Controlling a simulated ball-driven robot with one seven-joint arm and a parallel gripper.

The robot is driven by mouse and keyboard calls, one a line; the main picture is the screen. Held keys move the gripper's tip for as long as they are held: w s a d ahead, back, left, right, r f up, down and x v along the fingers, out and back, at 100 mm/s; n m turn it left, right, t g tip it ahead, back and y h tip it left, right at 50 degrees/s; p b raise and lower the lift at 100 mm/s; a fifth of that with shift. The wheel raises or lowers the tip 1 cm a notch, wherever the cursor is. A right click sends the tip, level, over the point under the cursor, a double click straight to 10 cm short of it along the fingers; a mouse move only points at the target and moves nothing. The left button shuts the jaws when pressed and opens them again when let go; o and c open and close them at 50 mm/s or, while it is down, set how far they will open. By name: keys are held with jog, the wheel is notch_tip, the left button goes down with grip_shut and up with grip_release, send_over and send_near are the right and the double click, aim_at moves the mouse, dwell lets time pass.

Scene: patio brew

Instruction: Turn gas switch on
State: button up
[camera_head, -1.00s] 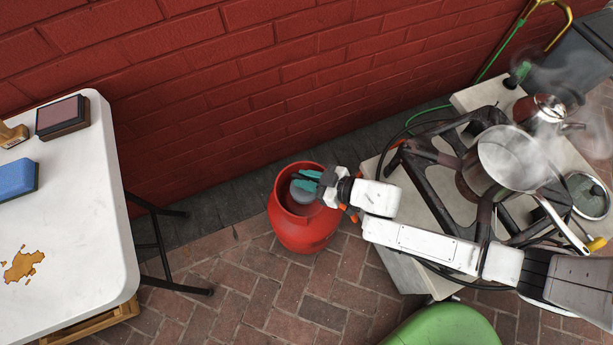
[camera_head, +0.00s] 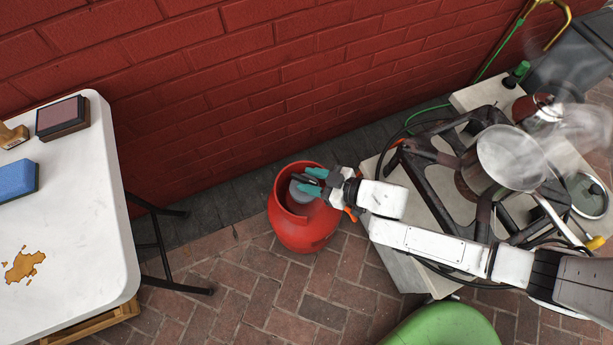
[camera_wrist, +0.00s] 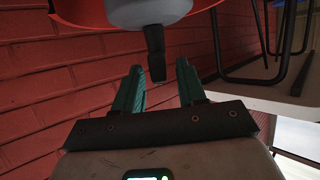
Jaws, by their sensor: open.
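The red gas bottle (camera_head: 300,235) stands on the brick paving by the wall. Its grey round regulator (camera_head: 297,190) sits inside the collar at the top, and the grey body also shows at the top of the wrist view (camera_wrist: 150,12). A dark lever-like switch (camera_wrist: 155,52) sticks out from the regulator. My gripper (camera_head: 313,181) is at the right side of the collar, close to the regulator. In the wrist view, its two teal fingers (camera_wrist: 159,70) are open, with the switch's end between or just ahead of their tips. Contact cannot be told.
A stove with a black frame (camera_head: 435,190), a steaming pot (camera_head: 510,158) and a kettle stands at right. A white table (camera_head: 85,240) with a blue sponge (camera_head: 17,180) stands at left. A green seat (camera_head: 445,325) is in front.

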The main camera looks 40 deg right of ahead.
jog(key=p+v, duration=0.1)
jog(key=v, duration=0.8)
dwell(0.3)
jog(key=s+d+r+m+g+h+p, duration=0.1)
jog(key=s+r+m+g+h+p, duration=0.2)
jog(key=s+r+g+p, duration=0.2)
jog(key=s+d+r+m+g+h+p, duration=0.1)
jog(key=s+r+m+g+h+p, duration=0.2)
jog(key=r, duration=0.8)
jog(key=s+g+p, duration=0.2)
jog(key=shift+s+d+r+g+h, duration=0.2)
jog(key=shift+s+g+h, duration=0.1)
jog(key=shift+h, duration=0.1)
dwell(0.6)
